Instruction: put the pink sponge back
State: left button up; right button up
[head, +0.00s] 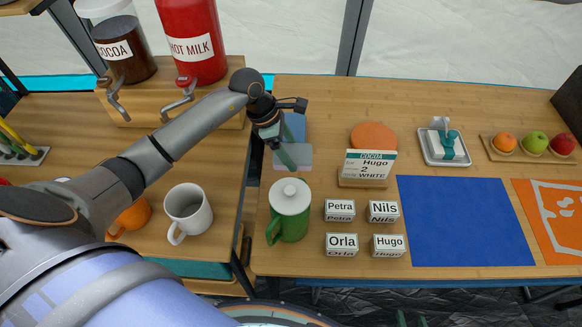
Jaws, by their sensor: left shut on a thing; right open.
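My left gripper (286,158) reaches down at the back left of the right-hand counter. Its dark green fingers are shut on a small pale, greyish-pink block (302,158), which looks like the sponge; the fingers cover part of it. A flat blue piece (296,126) lies just behind the block, partly hidden by the gripper. I cannot tell whether the block touches the counter or the blue piece. My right gripper (412,320) shows only as two green fingertips at the bottom edge, apart and empty.
A green lidded pot (289,211) stands just in front of the block. Name blocks (340,210), an order card (366,166), an orange disc (374,137), a white tray (430,157) and a blue mat (464,222) lie to the right. A white mug (188,212) stands left.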

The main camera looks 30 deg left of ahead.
aim_at(290, 175)
pick_arm(q)
jog(key=shift+f, duration=2.95)
jog(key=shift+f, duration=0.15)
jog(key=o, duration=1.2)
jog(key=shift+c, duration=0.2)
jog(key=v, duration=1.2)
jog(key=shift+r, duration=0.25)
